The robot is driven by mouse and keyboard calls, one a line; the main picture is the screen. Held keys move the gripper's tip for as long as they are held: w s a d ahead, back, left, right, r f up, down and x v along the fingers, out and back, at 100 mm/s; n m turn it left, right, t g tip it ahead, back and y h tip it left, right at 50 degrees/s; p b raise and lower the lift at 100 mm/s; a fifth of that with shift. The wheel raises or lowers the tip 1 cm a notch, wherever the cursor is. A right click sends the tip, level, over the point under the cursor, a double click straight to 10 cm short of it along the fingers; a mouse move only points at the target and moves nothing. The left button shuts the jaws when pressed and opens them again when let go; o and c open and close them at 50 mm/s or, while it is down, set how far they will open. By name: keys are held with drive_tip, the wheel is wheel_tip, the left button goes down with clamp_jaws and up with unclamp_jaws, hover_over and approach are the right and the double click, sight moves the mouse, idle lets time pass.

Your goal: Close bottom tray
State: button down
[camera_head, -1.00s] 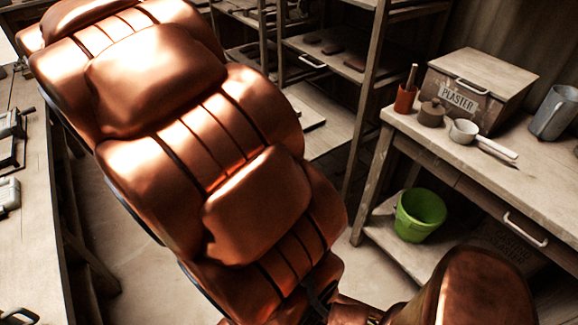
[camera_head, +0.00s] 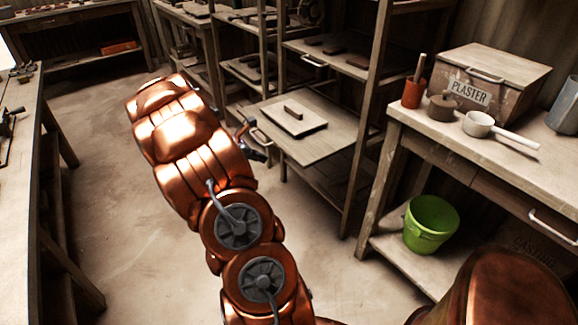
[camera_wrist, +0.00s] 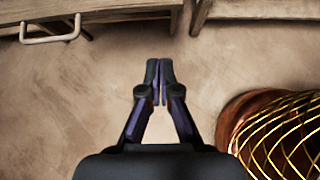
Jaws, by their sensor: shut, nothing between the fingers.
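A wooden tray (camera_head: 318,149) sticks out of the middle rack in the head view, with a pale board and a small dark block on it. My gripper (camera_head: 250,143) is at the tray's left front edge, partly hidden behind my copper arm. In the wrist view, my gripper (camera_wrist: 160,72) has its fingers together with nothing between them, above bare floor. A pale handle (camera_wrist: 50,28) on a wooden front edge is at the upper left, apart from the fingertips.
Another tray (camera_head: 345,62) with a handle sits higher in the rack. A bench (camera_head: 500,145) with a plaster box (camera_head: 487,80) and a green bucket (camera_head: 430,222) below stands at right. A long worktable (camera_head: 20,180) is at left. Floor (camera_head: 110,200) between is clear.

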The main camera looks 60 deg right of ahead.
drive_tip(key=d+r+b+x, duration=0.1)
drive_tip(key=r+x, duration=0.1)
drive_tip(key=x, duration=1.1)
drive_tip(key=shift+s+d+f, duration=0.25)
drive_tip(key=shift+s+d, duration=0.2)
drive_tip(key=shift+d, duration=0.05)
